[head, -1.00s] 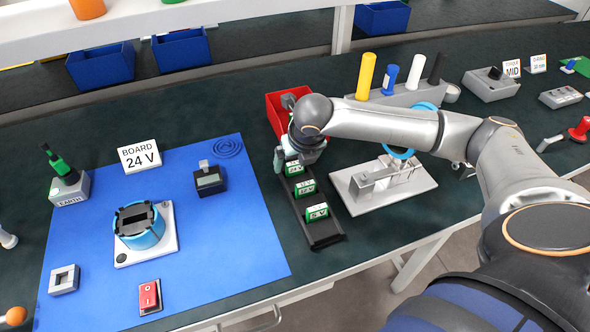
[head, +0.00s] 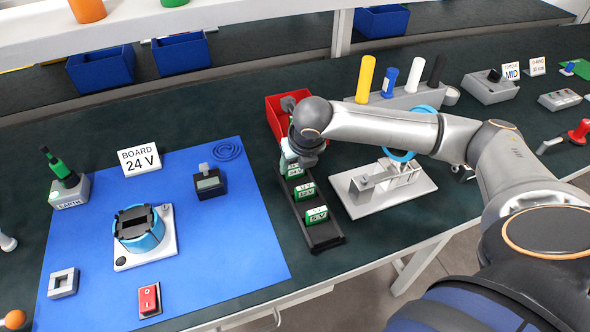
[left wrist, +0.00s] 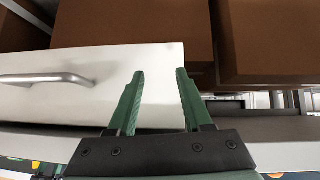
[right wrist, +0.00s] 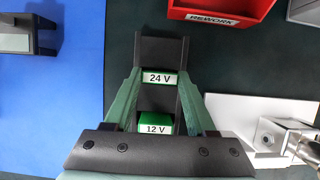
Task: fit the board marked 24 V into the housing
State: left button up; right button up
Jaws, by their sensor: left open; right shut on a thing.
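The 24 V board (right wrist: 158,79) has a green top and white label. It stands in the black rack (right wrist: 160,50), between the fingertips of my right gripper (right wrist: 160,82), which is shut on it. In the head view my right gripper (head: 289,156) is at the rack's far end and mostly hides this board. The housing (head: 139,232), a blue ring with a black slotted top, sits on a pale base plate on the blue mat (head: 225,255). My left gripper (left wrist: 158,88) is open and empty, facing a white drawer front; it is outside the head view.
The 12 V board (head: 305,190) and 5 V board (head: 316,215) stand in the same rack. A red rework bin (head: 283,112) is just behind it; a metal fixture (head: 378,185) is to its right. A black device (head: 209,183) stands between rack and housing.

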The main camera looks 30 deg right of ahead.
aim_at(296, 167)
jog(key=shift+r, duration=0.55)
notch_tip(296, 167, up, 2)
jog(key=shift+r+p, duration=0.25)
jog(key=shift+p, duration=0.25)
pick_arm(q)
jog(key=a+p, duration=0.1)
jog(key=s+a+r+p, duration=0.1)
jog(key=shift+s+r+y+p, duration=0.1)
jog(key=shift+r+y+p, duration=0.2)
pick_arm(e)
jog(key=s+a+r, duration=0.8)
jog(key=a+r, duration=0.1)
jog(key=a, duration=0.2)
jog(key=shift+s+r, duration=0.2)
jog(key=shift+s, duration=0.05)
jog(key=shift+a, duration=0.1)
